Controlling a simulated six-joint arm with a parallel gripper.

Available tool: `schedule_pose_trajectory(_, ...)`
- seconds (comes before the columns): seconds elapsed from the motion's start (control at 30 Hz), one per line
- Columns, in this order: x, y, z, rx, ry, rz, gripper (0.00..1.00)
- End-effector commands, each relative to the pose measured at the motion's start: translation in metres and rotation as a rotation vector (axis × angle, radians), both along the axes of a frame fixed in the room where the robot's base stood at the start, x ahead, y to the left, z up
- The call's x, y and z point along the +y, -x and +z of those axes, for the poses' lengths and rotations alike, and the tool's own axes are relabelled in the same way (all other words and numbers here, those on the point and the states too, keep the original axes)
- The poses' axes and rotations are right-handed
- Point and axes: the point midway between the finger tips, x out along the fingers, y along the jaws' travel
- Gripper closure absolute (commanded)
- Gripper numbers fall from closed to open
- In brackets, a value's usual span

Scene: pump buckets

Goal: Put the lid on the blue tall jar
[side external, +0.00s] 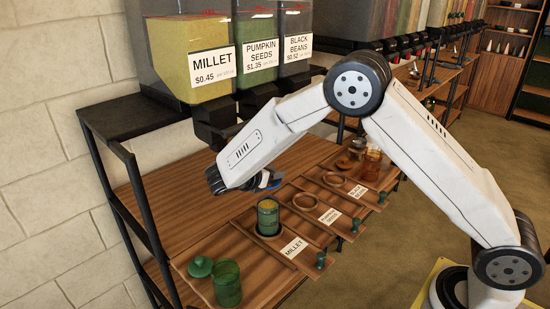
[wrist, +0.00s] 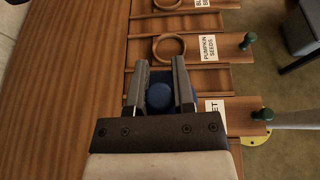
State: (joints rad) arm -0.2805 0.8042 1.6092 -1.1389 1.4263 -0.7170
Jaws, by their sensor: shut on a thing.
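My gripper (wrist: 160,68) is shut on a blue lid (wrist: 159,96), with the round blue knob between its two fingers. In the side external view, my gripper (side external: 272,183) is partly hidden by my own arm, and a little blue shows at its end. It is above the counter, up and slightly right of a green jar with yellow contents (side external: 268,219), which stands upright in the millet ring. I cannot make out a blue tall jar in either view.
An open green jar (side external: 227,284) and a green lid (side external: 200,266) stand at the front left. An empty ring (side external: 305,201) marks the pumpkin seeds place. Orange-brown jars (side external: 372,164) stand farther back. A millet dispenser (side external: 190,62) hangs over the counter. The wooden counter at left is clear.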

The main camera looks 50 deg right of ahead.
Motion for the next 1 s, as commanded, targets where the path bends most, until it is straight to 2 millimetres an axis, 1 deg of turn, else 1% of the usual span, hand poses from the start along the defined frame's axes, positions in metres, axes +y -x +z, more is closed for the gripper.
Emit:
schedule_pose_trajectory(0.2,0.004,0.001,-0.003,-0.001,0.000,-0.050,1.00)
schedule_pose_trajectory(0.57,0.004,0.001,-0.007,0.000,0.001,-0.051,1.00)
schedule_pose_trajectory(1.0,0.003,0.001,-0.031,0.000,0.001,-0.050,1.00)
